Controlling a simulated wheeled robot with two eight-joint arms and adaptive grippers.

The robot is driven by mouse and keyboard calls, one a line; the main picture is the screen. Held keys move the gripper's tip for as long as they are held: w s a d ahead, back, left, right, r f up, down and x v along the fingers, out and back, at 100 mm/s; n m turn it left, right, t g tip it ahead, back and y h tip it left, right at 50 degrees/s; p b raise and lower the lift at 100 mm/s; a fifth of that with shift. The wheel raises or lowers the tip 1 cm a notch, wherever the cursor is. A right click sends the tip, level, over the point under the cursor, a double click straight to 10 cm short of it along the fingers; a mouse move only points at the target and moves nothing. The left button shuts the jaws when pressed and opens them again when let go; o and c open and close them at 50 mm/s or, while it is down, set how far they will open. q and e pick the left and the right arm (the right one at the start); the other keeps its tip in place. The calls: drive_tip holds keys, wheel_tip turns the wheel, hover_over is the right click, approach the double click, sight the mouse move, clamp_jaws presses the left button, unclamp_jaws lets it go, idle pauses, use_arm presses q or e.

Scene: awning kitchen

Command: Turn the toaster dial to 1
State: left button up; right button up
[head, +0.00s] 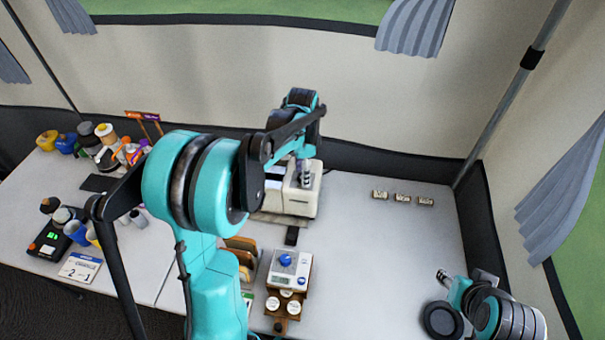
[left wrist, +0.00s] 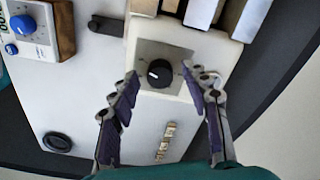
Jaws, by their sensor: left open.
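The cream toaster (head: 291,200) stands on the table near the back wall, partly hidden by my left arm. In the left wrist view its front panel shows a round black dial (left wrist: 159,73) on a grey plate. A white mark on the dial points left; the markings around it are too small to read. My left gripper (left wrist: 162,78) is open, with one finger on each side of the dial and a visible gap to it. In the head view the left gripper (head: 305,178) is at the toaster's right end. My right gripper (head: 443,275) is at the lower right, away from the toaster; its jaws are unclear.
A white device with a blue knob (head: 286,261) sits on a wooden stand in front of the toaster. Several small blocks (head: 402,198) lie to the right. Jars, cups and a calendar card (head: 80,267) crowd the left. The table's right middle is clear.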

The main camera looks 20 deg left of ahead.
use_arm(q)
clamp_jaws()
